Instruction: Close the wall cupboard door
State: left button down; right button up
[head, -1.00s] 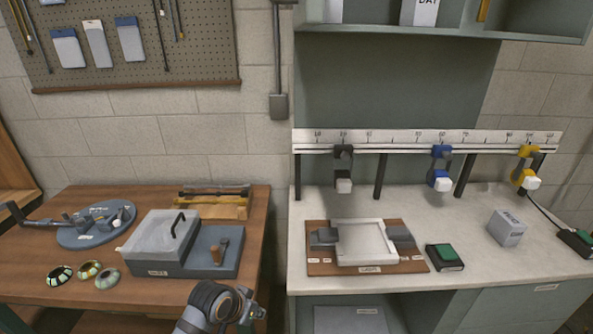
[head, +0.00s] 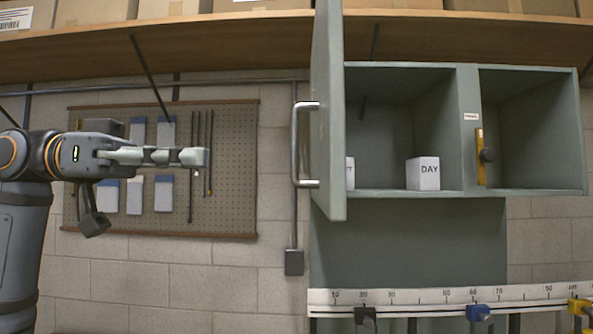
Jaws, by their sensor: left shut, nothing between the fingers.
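The green wall cupboard (head: 467,190) hangs at the right in the head view. Its door (head: 329,120) stands wide open at the cupboard's left side, seen nearly edge-on, with a metal bar handle (head: 297,145) on its left face. The left compartment is open to view; the right one has no door in view. My left gripper (head: 205,158) is shut and empty, pointing right, to the left of the handle and apart from it in the picture. My right gripper is not in view.
A yellow tool (head: 481,157) is on the divider. A pegboard (head: 235,180) hangs behind my left arm. A wooden shelf (head: 230,47) runs above.

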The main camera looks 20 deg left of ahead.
pick_arm(q)
jog(key=p, duration=0.7)
send_near(326, 155)
jog(key=x, duration=0.6)
jog(key=shift+s+r, duration=0.1)
jog(key=shift+r, duration=0.1)
jog(key=shift+d+f+p, duration=0.2)
jog(key=shift+d+p, duration=0.15)
jog(key=shift+d, duration=0.1)
